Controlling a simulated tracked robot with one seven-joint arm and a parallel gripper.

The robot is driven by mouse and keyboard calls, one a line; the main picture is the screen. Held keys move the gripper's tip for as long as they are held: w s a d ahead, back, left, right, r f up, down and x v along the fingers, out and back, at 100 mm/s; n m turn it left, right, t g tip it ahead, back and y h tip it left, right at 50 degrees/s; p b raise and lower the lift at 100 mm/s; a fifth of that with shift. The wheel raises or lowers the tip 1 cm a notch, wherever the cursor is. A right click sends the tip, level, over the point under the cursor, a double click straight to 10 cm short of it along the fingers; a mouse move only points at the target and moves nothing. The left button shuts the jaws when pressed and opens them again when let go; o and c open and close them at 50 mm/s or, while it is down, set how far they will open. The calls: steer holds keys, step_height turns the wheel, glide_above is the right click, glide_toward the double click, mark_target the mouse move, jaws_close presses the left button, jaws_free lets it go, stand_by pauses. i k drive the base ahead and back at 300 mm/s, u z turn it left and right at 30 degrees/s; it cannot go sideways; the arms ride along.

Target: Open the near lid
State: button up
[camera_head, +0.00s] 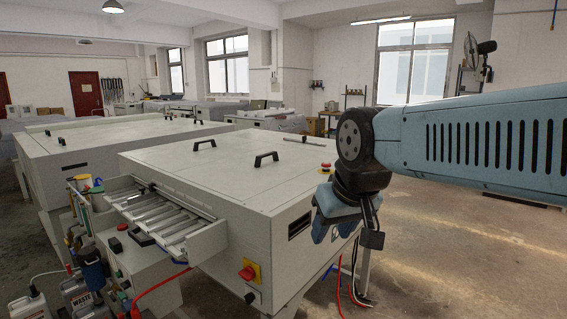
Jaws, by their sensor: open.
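The near plate processor (270,210) is a big pale grey box in the middle of the view. Its flat top lid (225,170) lies closed, with two black handles, a nearer one (266,158) and a farther one (204,145). My gripper (335,222) hangs pointing down at the right end of the processor, beside its near right corner and apart from the handles. It is open, and I see nothing held in it. The fingertips are small and partly dark, and the processor's right end is partly hidden behind them.
A second grey machine (60,150) stands behind on the left. A roller tray (165,220) juts from the processor's left side, above bottles (78,295) and hoses. A red emergency button (326,166) sits on the top's right edge. The floor (470,260) on the right is clear.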

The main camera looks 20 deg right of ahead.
mark_target(246, 175)
steer(key=z, duration=0.05)
steer(key=k, duration=0.65)
steer(key=z, duration=0.3)
steer(key=i, duration=1.7)
steer(key=u, duration=0.75)
